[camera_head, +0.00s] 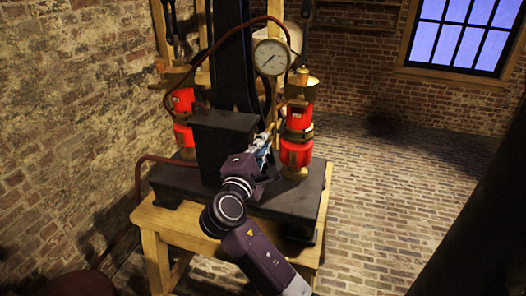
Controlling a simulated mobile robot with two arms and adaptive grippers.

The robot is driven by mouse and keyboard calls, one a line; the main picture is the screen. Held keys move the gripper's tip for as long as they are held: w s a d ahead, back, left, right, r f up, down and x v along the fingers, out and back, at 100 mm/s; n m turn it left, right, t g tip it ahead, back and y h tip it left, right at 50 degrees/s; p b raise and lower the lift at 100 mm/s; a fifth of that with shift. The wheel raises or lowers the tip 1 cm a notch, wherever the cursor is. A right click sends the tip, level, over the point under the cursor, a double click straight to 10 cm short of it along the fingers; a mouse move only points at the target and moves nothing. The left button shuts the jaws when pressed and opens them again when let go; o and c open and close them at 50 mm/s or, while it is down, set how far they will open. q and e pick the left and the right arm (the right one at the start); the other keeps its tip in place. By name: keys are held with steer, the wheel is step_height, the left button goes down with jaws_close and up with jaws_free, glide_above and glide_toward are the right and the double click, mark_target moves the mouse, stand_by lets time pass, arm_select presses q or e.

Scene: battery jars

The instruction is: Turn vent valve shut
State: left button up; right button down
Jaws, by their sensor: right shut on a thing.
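My right gripper (264,152) reaches in from the lower middle to the front of the apparatus, between the black block (222,140) and the red jar on the right (297,135). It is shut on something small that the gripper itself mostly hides. I cannot make out the vent valve clearly; its handle may be the part in the fingers. A round white gauge (271,57) with a dark needle stands above the gripper. My left gripper is not clearly in view.
Another red jar (183,118) stands on the left. The apparatus rests on a dark base (170,181) on a wooden table (160,222). A brown hose (226,36) arches over it. Brick walls lie behind and left; the brick floor on the right (400,200) is clear.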

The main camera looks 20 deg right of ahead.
steer(key=shift+f+m+b, duration=0.15)
steer(key=shift+m+b, duration=0.65)
steer(key=shift+m, duration=0.2)
steer(key=shift+f+m+b, duration=0.1)
steer(key=shift+m+b, duration=0.7)
steer(key=shift+m, duration=0.2)
steer(key=c, duration=2.1)
jaws_free()
steer(key=shift+r, duration=0.1)
